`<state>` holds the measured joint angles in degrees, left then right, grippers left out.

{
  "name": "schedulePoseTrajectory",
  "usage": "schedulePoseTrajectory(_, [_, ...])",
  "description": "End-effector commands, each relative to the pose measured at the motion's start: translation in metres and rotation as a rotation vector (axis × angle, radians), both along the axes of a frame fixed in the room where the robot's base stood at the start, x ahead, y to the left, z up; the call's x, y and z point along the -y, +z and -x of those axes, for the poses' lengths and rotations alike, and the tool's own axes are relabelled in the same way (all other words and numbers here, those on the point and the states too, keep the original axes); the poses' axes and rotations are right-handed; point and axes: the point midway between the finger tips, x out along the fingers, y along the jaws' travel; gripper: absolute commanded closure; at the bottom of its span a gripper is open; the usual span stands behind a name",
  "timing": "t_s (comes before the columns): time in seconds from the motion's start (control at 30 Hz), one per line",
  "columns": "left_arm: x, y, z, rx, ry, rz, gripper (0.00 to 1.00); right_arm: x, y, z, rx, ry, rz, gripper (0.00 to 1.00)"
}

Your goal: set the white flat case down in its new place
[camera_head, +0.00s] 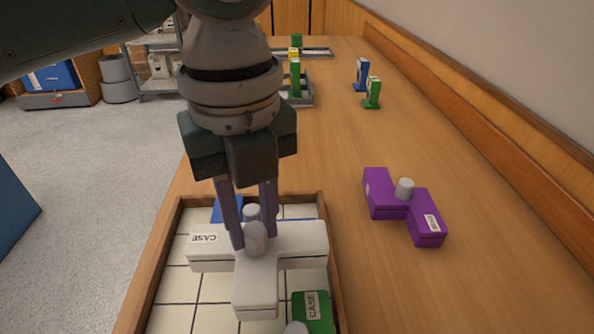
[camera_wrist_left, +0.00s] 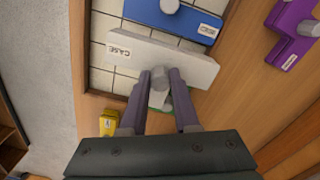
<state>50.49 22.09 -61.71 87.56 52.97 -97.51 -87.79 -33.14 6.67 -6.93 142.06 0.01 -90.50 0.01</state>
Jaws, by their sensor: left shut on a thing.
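My left gripper (camera_head: 254,240) reaches down from above and is shut on the grey knob of the white flat case (camera_head: 300,240). The case is T-shaped with a CASE label on its left arm. It is over the wooden-rimmed tray (camera_head: 158,250) with a gridded cream floor; I cannot tell whether it touches the floor. In the left wrist view the white case (camera_wrist_left: 190,68) lies between the fingers (camera_wrist_left: 160,78) and a blue case (camera_wrist_left: 172,16). The blue case (camera_head: 226,209) is partly hidden behind the gripper in the head view. My right gripper is not in view.
A green case (camera_head: 318,312) sits at the tray's front right, close to the white one. A purple case (camera_head: 405,206) lies on the counter right of the tray. A yellow piece (camera_wrist_left: 109,122) shows in the wrist view. Small blue and green items (camera_head: 373,93) stand farther back.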

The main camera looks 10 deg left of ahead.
Motion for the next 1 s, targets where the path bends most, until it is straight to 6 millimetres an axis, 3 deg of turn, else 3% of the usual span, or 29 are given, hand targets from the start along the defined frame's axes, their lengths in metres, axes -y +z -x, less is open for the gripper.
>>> schedulePoseTrajectory(0.27, [0.000,-0.026,0.000,-0.001,0.000,0.000,1.00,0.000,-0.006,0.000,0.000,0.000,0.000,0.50])
schedulePoseTrajectory(0.43, [0.000,-0.053,0.000,-0.001,-0.001,0.000,1.00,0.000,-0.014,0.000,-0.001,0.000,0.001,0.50])
schedulePoseTrajectory(0.83, [0.000,-0.060,0.000,0.001,-0.001,-0.001,1.00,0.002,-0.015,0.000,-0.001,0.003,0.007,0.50])
schedulePoseTrajectory(0.87, [0.000,-0.059,0.000,0.001,-0.001,-0.001,0.67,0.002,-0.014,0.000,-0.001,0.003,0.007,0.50])
schedulePoseTrajectory(1.0, [0.000,-0.059,0.000,0.000,-0.001,0.000,0.52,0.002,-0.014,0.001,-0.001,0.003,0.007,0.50])
